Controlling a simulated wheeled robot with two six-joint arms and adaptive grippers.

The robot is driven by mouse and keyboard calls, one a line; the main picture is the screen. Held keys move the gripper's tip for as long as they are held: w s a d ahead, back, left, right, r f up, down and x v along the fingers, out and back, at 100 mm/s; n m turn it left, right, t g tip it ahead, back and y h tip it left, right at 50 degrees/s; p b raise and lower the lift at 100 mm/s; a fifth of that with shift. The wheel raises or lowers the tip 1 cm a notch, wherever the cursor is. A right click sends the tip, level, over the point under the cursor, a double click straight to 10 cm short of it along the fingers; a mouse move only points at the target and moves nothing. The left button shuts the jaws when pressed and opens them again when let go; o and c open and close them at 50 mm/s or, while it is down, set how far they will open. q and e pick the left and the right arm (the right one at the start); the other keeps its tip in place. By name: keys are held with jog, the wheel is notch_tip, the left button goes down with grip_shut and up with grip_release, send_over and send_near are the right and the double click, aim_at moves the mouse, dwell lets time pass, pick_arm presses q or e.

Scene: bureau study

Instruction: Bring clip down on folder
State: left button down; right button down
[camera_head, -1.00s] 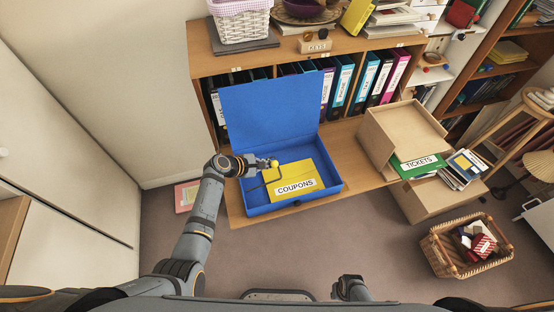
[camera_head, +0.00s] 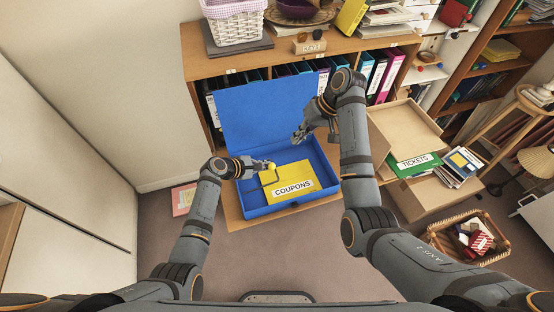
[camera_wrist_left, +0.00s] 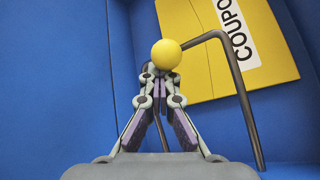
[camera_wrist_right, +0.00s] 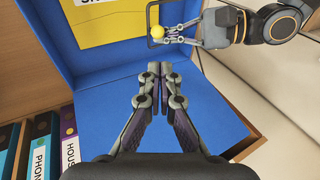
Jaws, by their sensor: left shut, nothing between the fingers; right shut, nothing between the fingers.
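The yellow folder labelled COUPONS (camera_head: 300,172) lies in the open blue box (camera_head: 328,183). The clip's ball also shows in the right wrist view (camera_wrist_right: 157,31). My right gripper (camera_head: 297,138) is shut and empty above the box, apart from the clip and nearer the lid. Whether the rod touches the folder is unclear.
The blue lid (camera_head: 255,112) stands open against the binder shelf. A cardboard box with a green TICKETS folder (camera_head: 415,163) stands to the right, partly behind my right arm. A wicker basket (camera_head: 490,225) is on the floor at lower right.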

aim_at(274, 165)
jog(key=x, duration=1.4)
jog(key=shift+d, duration=0.1)
pick_arm(q)
jog(key=shift+d, duration=0.1)
jog(key=shift+d+r, duration=0.1)
jog(key=shift+d, duration=0.05)
pick_arm(e)
jog(key=shift+w+d+f+y, duration=0.1)
jog(key=shift+f+y, duration=0.2)
jog(key=shift+f, duration=0.55)
pick_arm(q)
jog(key=c, duration=2.1)
grip_release()
